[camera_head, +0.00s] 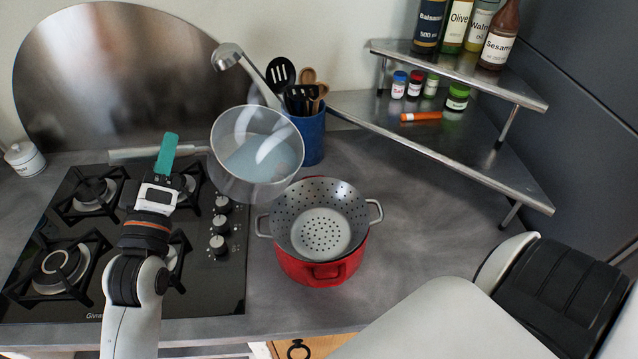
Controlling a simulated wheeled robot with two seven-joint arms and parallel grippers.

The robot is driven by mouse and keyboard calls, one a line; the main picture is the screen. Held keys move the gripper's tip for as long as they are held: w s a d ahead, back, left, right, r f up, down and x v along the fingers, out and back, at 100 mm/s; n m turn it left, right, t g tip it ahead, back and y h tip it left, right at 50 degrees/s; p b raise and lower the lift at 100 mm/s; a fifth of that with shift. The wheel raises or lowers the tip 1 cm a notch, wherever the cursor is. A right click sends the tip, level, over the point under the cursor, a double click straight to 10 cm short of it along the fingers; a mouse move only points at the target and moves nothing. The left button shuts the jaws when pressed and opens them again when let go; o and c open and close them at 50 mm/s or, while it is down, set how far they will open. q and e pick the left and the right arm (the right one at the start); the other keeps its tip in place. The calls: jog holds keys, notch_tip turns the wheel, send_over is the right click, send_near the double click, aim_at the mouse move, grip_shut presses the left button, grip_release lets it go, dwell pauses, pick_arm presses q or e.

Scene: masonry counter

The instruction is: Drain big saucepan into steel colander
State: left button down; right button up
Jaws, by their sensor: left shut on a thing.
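The big saucepan (222,182) is held up in the air, above the counter between the hob and the utensil pot. Its mouth faces me, and pale bluish liquid shows inside. Its handle (130,154) runs left to my left gripper (167,150), which has teal fingers and is shut on the handle. The steel colander (345,200) with two side handles sits upright in the mouth of a red pot (318,273), to the right of and nearer than the saucepan. Its perforated bottom looks empty. My right gripper is out of view.
A black gas hob (205,293) lies below my left arm. A blue utensil pot (312,140) with a ladle and spoons stands behind the colander. A steel corner shelf (455,150) with bottles and jars is at right. Counter right of the colander is clear.

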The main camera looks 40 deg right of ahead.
pick_arm(q)
jog(key=shift+s+r, duration=0.45)
jog(key=shift+r, duration=0.05)
jog(key=shift+d+r+m, duration=0.1)
jog(key=shift+d+m, duration=0.1)
jog(key=shift+m, duration=0.2)
jog(key=shift+s+d+m+h+b, duration=0.1)
jog(key=shift+s+m+h+b, duration=0.25)
jog(key=shift+s+b, duration=0.3)
jog(key=shift+d+r+h, duration=0.1)
jog(key=shift+d+h, duration=0.1)
jog(key=shift+h, duration=0.15)
jog(key=shift+s+d+m+b, duration=0.1)
jog(key=shift+s+m+b, duration=0.4)
jog(key=shift+s+m, duration=0.1)
